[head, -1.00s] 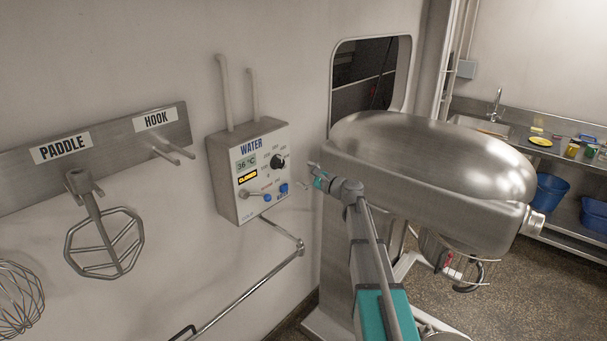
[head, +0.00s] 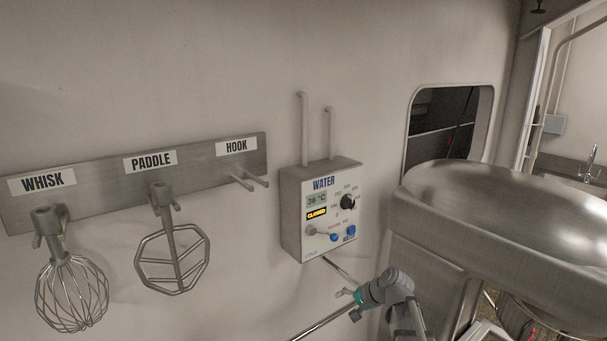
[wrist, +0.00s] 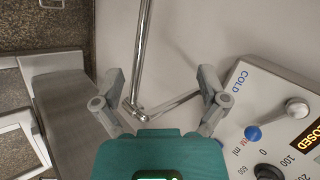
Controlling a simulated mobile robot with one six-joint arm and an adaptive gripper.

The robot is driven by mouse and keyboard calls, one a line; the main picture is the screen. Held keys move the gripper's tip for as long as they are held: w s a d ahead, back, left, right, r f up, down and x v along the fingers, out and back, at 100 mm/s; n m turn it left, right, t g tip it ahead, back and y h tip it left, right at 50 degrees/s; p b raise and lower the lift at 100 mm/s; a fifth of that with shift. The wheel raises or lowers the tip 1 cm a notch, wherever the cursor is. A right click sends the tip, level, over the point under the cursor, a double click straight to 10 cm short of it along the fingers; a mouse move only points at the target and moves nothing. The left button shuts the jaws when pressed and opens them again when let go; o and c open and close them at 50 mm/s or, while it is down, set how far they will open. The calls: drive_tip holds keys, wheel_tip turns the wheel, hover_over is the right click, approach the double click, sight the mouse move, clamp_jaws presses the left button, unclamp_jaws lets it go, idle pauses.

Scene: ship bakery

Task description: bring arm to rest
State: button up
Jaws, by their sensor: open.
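My gripper (head: 347,303) is at the end of my arm, low in the head view, below the water control box (head: 322,215) and in front of the wall. In the wrist view its two grey fingers (wrist: 160,75) are spread apart with nothing held between them. The jointed metal water pipe (wrist: 143,55) shows behind the gap between the fingers; I cannot tell how close it is. The box reads 36 °C and CLOSED, and it shows at the right of the wrist view (wrist: 285,110).
The mixer's metal head (head: 510,205) stands right of my arm. A rack (head: 95,190) on the left wall carries a whisk (head: 70,290) and a paddle (head: 170,255); its hook pegs (head: 245,180) are bare. Open wall space lies between the paddle and the box.

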drive_tip(key=s+d+f+n+g+h+b, duration=0.1)
drive_tip(key=s+d+f+n+g+h, duration=0.1)
drive_tip(key=s, duration=0.6)
drive_tip(key=s+d+f+n+g+h+b, duration=0.2)
drive_tip(key=s+f+n+h, duration=0.2)
drive_tip(key=s+f, duration=0.3)
drive_tip(key=shift+s+d+n+g+h, duration=0.25)
drive_tip(key=shift+s+h, duration=0.35)
drive_tip(key=shift+s, duration=0.4)
